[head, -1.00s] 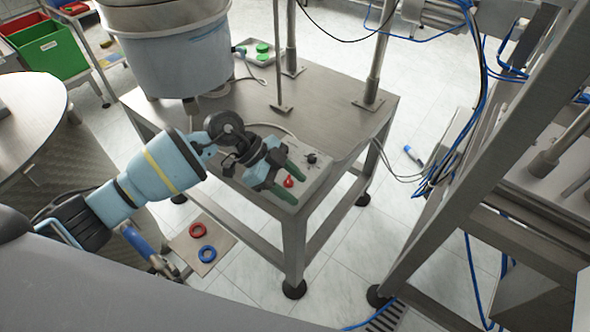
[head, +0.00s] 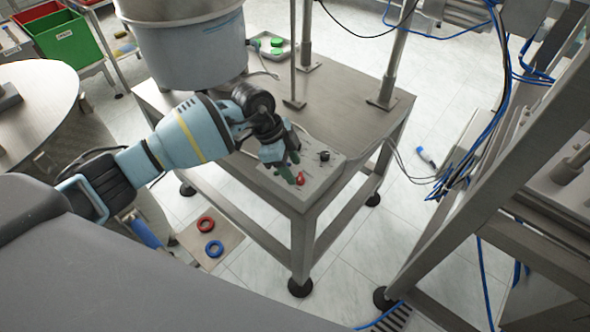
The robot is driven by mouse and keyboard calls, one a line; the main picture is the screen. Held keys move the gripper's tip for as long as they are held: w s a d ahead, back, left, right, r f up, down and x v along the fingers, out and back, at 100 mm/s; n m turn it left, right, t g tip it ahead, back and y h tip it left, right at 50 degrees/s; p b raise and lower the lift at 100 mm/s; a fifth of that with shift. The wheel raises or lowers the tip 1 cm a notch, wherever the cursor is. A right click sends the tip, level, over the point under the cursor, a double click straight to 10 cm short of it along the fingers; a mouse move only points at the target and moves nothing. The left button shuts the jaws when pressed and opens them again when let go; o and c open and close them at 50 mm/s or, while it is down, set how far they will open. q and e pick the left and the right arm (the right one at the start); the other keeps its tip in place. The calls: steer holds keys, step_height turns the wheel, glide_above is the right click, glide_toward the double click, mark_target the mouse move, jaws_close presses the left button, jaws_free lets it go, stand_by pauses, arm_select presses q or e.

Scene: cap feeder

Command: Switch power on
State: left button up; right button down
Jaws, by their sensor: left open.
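A grey control box (head: 318,184) lies on the near right corner of the steel table. It carries a red knob or button (head: 300,178) and a black knob (head: 324,156). My left gripper (head: 293,170) is over the box, its green-tipped fingers pointing down just left of the red control. Its jaws are open, though the fingers look close together from this angle. I cannot tell whether a finger touches the red control. The gripper hides the left part of the box. My right gripper is not in view.
The steel table (head: 350,95) holds a large grey bucket (head: 195,50) at its far left and upright posts. A tray (head: 268,52) with green caps is behind. Red (head: 206,224) and blue (head: 214,249) rings lie on a floor plate. A metal frame with blue cables stands right.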

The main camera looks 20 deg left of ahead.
mark_target(300, 179)
arm_select(q)
steer(key=shift+x, duration=1.15)
steer(key=c, duration=1)
